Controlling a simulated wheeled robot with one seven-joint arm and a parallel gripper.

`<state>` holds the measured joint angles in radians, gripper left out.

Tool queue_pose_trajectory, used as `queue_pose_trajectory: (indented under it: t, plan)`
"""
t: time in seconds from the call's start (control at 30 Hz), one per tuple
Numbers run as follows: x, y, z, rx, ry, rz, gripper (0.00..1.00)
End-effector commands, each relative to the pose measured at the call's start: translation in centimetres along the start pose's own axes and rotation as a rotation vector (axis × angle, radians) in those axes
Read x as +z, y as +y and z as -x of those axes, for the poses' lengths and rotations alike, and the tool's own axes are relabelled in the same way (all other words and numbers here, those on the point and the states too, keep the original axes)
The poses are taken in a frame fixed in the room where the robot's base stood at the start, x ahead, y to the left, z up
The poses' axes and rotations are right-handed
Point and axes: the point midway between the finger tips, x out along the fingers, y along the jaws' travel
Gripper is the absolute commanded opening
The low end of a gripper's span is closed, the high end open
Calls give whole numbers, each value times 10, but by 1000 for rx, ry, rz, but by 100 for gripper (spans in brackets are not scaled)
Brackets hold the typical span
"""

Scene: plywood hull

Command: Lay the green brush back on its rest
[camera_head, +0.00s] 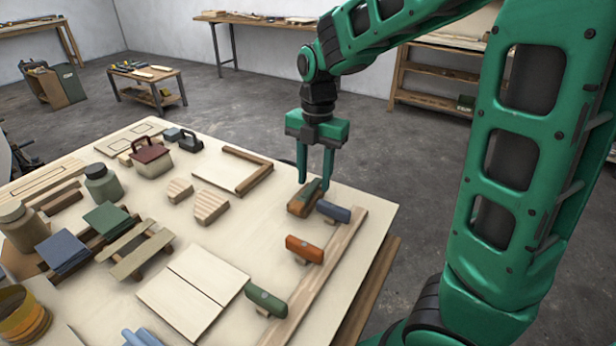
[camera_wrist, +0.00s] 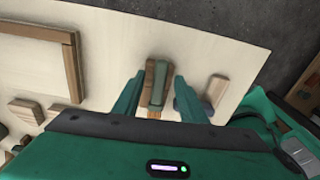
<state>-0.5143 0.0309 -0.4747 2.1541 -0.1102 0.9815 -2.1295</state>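A green brush-like piece (camera_wrist: 158,82) lies on a brown wooden block (camera_head: 301,204) near the board's far right edge. My gripper (camera_head: 315,182) is open, pointing down over it. In the wrist view the fingers (camera_wrist: 158,88) stand on either side of the green piece, with a narrow gap each side. Whether they touch it lower down I cannot tell. A second dark green brush-like piece (camera_head: 266,300) lies on a small wooden support at the near right of the board.
An orange piece (camera_head: 305,248) and a blue piece (camera_head: 333,211) rest along the same side; the blue one also shows beside my right finger (camera_wrist: 216,88). A long wooden strip (camera_head: 327,271) runs along that edge. A corner frame (camera_head: 252,176) and wedges (camera_head: 210,206) lie to the left.

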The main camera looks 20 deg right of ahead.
Motion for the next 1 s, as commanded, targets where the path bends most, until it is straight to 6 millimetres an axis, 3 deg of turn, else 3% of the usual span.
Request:
queue_pose_trajectory:
  t: [0.17, 0.6, 1.0]
  plan:
    - [1, 1, 18, 4, -1, -1, 38]
    - [1, 0, 92, 2, 0, -1, 38]
    - [0, 0, 106, -1, 1, 0, 38]
